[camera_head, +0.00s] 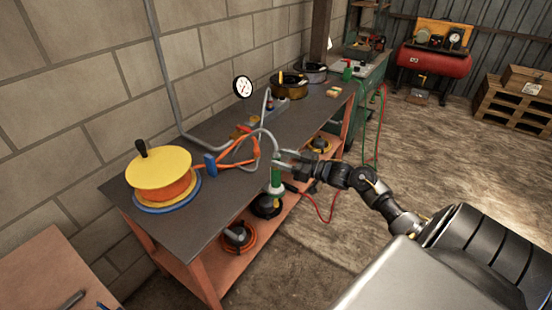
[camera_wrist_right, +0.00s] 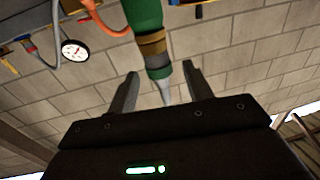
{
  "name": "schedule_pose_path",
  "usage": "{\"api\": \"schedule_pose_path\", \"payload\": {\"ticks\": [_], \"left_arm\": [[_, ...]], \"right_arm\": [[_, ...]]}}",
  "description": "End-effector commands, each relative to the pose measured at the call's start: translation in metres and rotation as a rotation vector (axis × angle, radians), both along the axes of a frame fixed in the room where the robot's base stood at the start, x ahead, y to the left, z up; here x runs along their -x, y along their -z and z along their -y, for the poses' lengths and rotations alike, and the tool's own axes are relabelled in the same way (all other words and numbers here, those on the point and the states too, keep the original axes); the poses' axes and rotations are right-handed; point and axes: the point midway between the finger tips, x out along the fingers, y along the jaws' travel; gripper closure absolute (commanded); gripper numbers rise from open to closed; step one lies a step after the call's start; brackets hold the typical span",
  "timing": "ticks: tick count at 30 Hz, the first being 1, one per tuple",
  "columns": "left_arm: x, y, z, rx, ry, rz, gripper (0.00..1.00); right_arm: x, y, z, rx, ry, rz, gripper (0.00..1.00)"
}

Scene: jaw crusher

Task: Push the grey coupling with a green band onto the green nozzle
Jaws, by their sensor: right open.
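The green nozzle (camera_head: 277,178) stands upright at the front edge of the workbench. In the right wrist view, which looks upside down, the green nozzle (camera_wrist_right: 144,12) is at the top, with a brass-brown ring. Beyond it is the grey coupling (camera_wrist_right: 158,61) with a green band, tapering into a grey hose. Coupling and brass ring appear in line, with no clear gap; how deep it sits I cannot tell. My right gripper (camera_wrist_right: 163,88) is open, its fingers on either side of the coupling's tapered end, apart from it. It also shows in the head view (camera_head: 281,160). My left gripper is out of view.
The dark workbench (camera_head: 225,200) carries a yellow-orange reel (camera_head: 160,175), an orange hose with a blue fitting (camera_head: 212,165) and a round gauge (camera_head: 242,87). A brick wall stands behind. A red compressor (camera_head: 433,62) stands far right. The floor right of the bench is mostly clear.

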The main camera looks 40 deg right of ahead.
Motion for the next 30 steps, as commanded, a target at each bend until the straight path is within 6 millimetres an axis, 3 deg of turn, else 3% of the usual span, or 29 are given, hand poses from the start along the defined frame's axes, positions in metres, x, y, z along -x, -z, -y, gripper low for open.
{"api": "schedule_pose_path", "payload": {"ticks": [6, 14, 25, 30], "left_arm": [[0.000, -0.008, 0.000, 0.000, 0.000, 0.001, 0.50], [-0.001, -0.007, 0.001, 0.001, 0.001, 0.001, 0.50], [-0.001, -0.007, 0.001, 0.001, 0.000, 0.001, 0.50], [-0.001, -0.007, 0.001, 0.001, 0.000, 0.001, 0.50]], "right_arm": [[-0.023, -0.001, -0.010, -0.001, 0.000, 0.000, 0.49], [-0.024, 0.000, -0.011, 0.001, 0.000, 0.000, 0.49], [-0.024, 0.000, -0.011, 0.001, 0.000, 0.000, 0.98], [-0.024, -0.001, -0.010, 0.000, 0.000, 0.001, 0.99]]}}
